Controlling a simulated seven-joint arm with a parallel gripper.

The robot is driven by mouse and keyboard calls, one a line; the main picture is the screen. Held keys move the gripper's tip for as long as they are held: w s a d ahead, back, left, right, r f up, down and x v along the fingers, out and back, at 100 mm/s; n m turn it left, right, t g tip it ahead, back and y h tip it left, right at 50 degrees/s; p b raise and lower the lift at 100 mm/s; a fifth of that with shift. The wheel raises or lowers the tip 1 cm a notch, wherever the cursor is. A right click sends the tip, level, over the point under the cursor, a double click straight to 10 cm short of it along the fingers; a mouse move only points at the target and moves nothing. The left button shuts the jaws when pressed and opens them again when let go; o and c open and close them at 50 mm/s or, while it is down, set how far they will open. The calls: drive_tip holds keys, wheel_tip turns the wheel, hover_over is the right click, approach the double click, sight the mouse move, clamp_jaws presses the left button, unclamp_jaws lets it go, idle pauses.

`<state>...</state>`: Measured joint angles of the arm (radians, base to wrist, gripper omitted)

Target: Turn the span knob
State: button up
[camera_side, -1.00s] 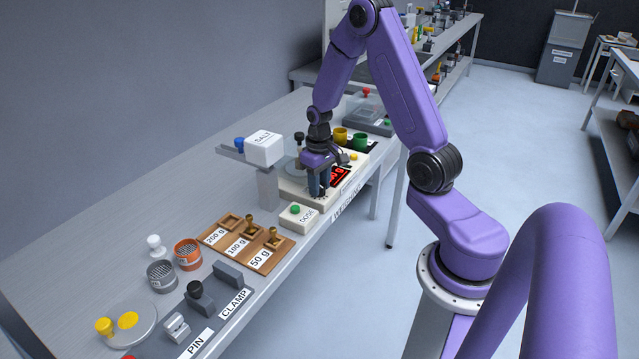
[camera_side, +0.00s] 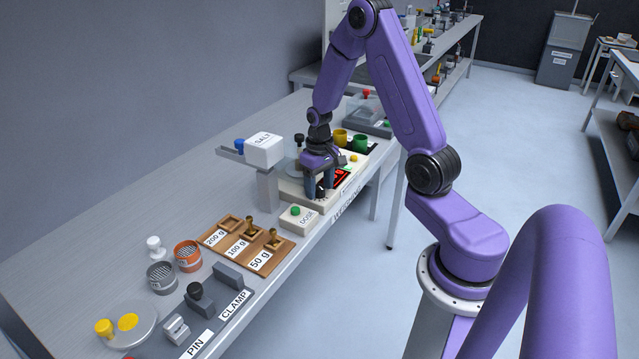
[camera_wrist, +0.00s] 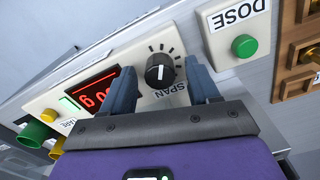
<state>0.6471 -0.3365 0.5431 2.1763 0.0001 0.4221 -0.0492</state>
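The span knob (camera_wrist: 160,70) is a round black knob with a white pointer line, on the pale face of the weighing unit, ringed by dark tick marks and labelled SPAN. In the wrist view my gripper (camera_wrist: 160,80) is open, with one dark finger on each side of the knob. Gaps show between the knob and both fingers. In the side view my gripper (camera_side: 321,180) is low over the unit's front, and its fingers partly hide the knob. A red lit display (camera_wrist: 98,92) sits beside the knob.
A green DOSE button (camera_wrist: 244,46) is close to one finger. The wooden weight rack (camera_side: 246,246) stands nearer the camera. The hopper with its white SALT box (camera_side: 264,149) rises beside my gripper. Yellow (camera_side: 340,136) and green cups (camera_side: 361,142) stand behind.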

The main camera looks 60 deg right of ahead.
sight(319, 187)
drive_tip(key=shift+r, duration=0.1)
wheel_tip(319, 187, up, 17)
drive_tip(key=shift+r, duration=0.15)
idle(0.4)
drive_tip(key=s+a+n, duration=0.4)
drive_tip(key=a, duration=0.4)
drive_tip(key=s+a+n, duration=0.3)
drive_tip(key=a, duration=0.6)
drive_tip(key=s+a+f+n, duration=0.1)
drive_tip(key=s+a+n, duration=0.2)
drive_tip(key=s, duration=0.5)
drive_tip(key=s+a+f+n, duration=0.1)
drive_tip(key=s+a+n, duration=0.1)
drive_tip(key=s+n, duration=0.3)
drive_tip(key=s, duration=0.3)
drive_tip(key=shift+s+a+f+n, duration=0.3)
drive_tip(key=shift+s+a, duration=0.05)
drive_tip(key=shift+a, duration=0.05)
